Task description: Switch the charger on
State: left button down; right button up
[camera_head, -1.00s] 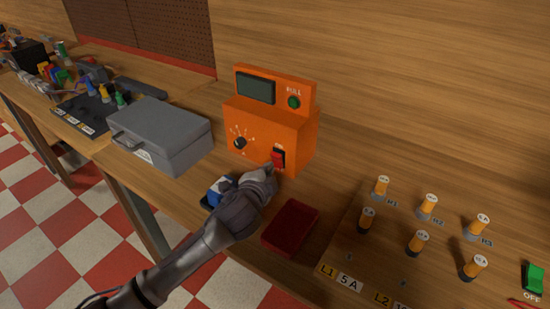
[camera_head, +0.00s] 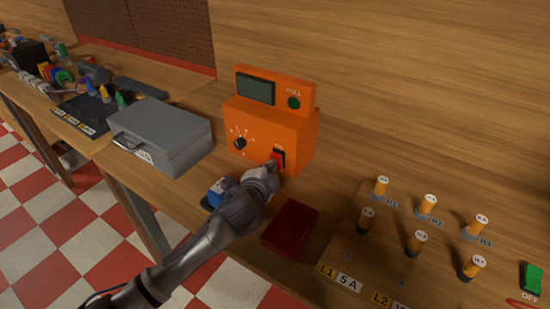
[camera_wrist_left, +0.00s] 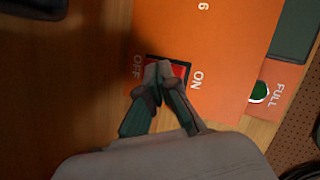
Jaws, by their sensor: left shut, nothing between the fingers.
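The orange charger (camera_head: 255,130) stands on the wooden bench, with a dark screen (camera_head: 255,88), a green FULL light (camera_head: 293,102) and a black dial (camera_head: 240,143) on it. Its red rocker switch (camera_head: 278,156) is low on the right of the front face. In the left wrist view the switch (camera_wrist_left: 181,71) lies between the OFF and ON labels, partly hidden by my fingers. My left gripper (camera_wrist_left: 158,72) is shut and empty, its fingertips over the switch, seemingly touching it. It also shows in the head view (camera_head: 270,168). My right gripper is not in view.
A grey metal case (camera_head: 160,132) stands left of the charger. A dark red box (camera_head: 290,227) and a blue object (camera_head: 217,190) lie close to my left gripper. A board with several orange fuses (camera_head: 417,242) is at the right.

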pick_arm(q)
jog(key=shift+w+d+r, duration=0.2)
jog(key=shift+w, duration=0.15)
dwell(0.6)
jog(key=shift+s, duration=0.1)
jog(key=shift+s+a+f+p, duration=0.4)
jog(key=shift+s+a, duration=0.1)
jog(key=shift+s, duration=0.1)
jog(key=shift+s+a+f, duration=0.3)
jog(key=shift+s+f, duration=0.05)
jog(key=shift+s, duration=0.1)
jog(key=shift+s+a+f+p, duration=0.2)
jog(key=shift+s+a+f, duration=0.15)
jog(key=shift+s+a, duration=0.3)
jog(key=shift+s+a+f+p, duration=0.15)
jog(key=shift+s+a+f, duration=0.25)
jog(key=shift+s, duration=0.35)
